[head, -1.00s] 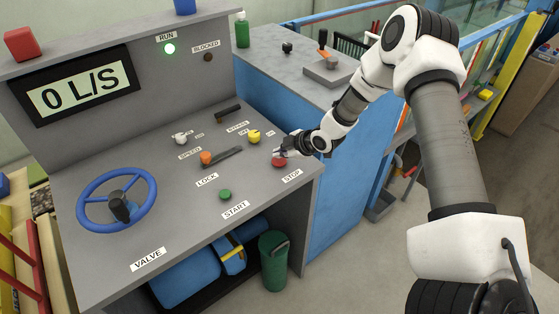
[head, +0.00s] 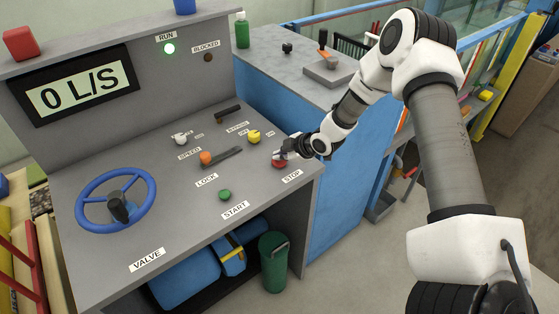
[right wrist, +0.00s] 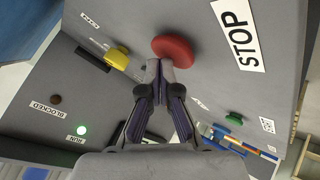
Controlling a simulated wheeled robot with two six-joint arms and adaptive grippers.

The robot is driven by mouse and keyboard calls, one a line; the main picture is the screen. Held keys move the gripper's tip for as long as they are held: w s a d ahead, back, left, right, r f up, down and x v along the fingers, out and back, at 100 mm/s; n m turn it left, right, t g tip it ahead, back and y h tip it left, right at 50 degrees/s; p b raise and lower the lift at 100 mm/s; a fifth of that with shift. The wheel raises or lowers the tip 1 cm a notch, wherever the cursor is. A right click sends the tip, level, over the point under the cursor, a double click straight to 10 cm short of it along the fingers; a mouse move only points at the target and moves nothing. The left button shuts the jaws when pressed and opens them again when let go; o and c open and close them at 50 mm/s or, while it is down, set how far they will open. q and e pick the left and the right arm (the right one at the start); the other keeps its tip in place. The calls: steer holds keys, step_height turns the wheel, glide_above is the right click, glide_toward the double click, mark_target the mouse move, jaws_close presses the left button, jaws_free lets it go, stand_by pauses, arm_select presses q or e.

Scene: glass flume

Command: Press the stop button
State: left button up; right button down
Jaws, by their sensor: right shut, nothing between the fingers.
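The red stop button (head: 279,163) sits on the sloping grey console top, just above the STOP label (head: 292,176). In the right wrist view the round red button (right wrist: 173,50) lies right beyond my fingertips. My right gripper (head: 282,154) is shut and empty, with its tips right over the button. In the right wrist view the closed fingertips (right wrist: 160,66) overlap the near edge of the button's outline; I cannot tell whether they touch it. My left gripper is not in view.
The green start button (head: 225,194), orange lock lever (head: 206,158), yellow knob (head: 254,135) and blue valve wheel (head: 148,206) are on the same console. The RUN light (head: 169,48) glows green, the BLOCKED light (head: 208,57) is dark, and the display (head: 80,87) reads 0 L/S.

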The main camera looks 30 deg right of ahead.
mark_target(281, 162)
steer(key=shift+f, duration=0.15)
steer(key=shift+r+p, duration=0.75)
steer(key=shift+r, duration=0.25)
step_height(281, 162, up, 6)
steer(key=p, duration=0.5)
